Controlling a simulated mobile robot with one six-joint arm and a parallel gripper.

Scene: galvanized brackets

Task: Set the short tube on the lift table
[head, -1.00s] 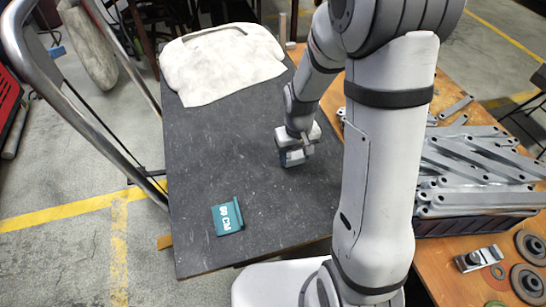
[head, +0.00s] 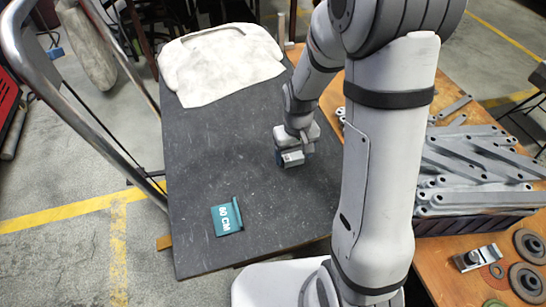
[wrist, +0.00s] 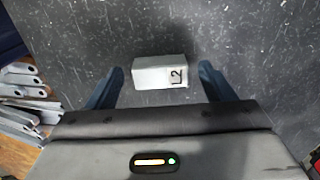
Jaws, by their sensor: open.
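The tube's ends are not clear enough to see an opening.
A pale cloth (head: 220,62) covers the far end of the lift table. A metal push handle (head: 70,95) rises on the left. A wooden bench (head: 440,262) on the right holds a crate of brackets (head: 475,165).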

